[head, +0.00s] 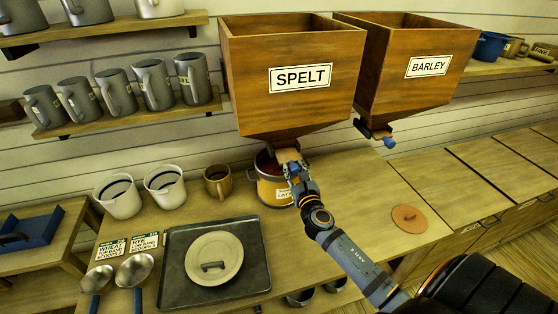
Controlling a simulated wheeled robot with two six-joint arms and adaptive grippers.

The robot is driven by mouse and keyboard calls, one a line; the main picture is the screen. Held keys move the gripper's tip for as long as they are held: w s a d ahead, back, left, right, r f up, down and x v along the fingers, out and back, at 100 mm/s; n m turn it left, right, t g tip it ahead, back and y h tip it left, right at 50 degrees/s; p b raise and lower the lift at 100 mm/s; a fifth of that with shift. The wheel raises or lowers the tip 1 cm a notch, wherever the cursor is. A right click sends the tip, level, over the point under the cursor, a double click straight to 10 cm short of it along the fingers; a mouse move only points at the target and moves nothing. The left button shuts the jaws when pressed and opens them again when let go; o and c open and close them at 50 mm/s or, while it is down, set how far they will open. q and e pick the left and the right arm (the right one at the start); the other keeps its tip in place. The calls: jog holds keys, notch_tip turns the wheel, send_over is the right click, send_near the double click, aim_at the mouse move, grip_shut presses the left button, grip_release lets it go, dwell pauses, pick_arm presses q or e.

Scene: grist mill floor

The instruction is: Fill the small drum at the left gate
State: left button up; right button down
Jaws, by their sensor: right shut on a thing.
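The small drum (270,190), orange-yellow with a pale label, stands on the bench below the spout of the left hopper, marked SPELT (300,77). Its mouth shows partly, with something reddish-brown inside; my gripper hides its right side. My right gripper (290,160) is at the SPELT spout, just above the drum's right rim. It is shut on what appears to be the gate handle, which its fingers hide. The right hopper, marked BARLEY (425,67), has a gate with a blue knob (389,142). My left gripper is not in view.
A dark tray (178,287) with a round cream lid (214,259) lies front left. Two white buckets (118,197), a brown mug (217,181) and two scoops (134,271) stand or lie left. A terracotta disc (409,218) lies right.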

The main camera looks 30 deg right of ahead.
aim_at(291, 161)
jog(key=shift+f, duration=0.25)
jog(key=shift+p+x, duration=0.3)
jog(key=shift+x, duration=1.45)
jog(key=shift+a+r, duration=0.1)
jog(key=shift+w+r, duration=0.25)
jog(key=shift+r, duration=0.15)
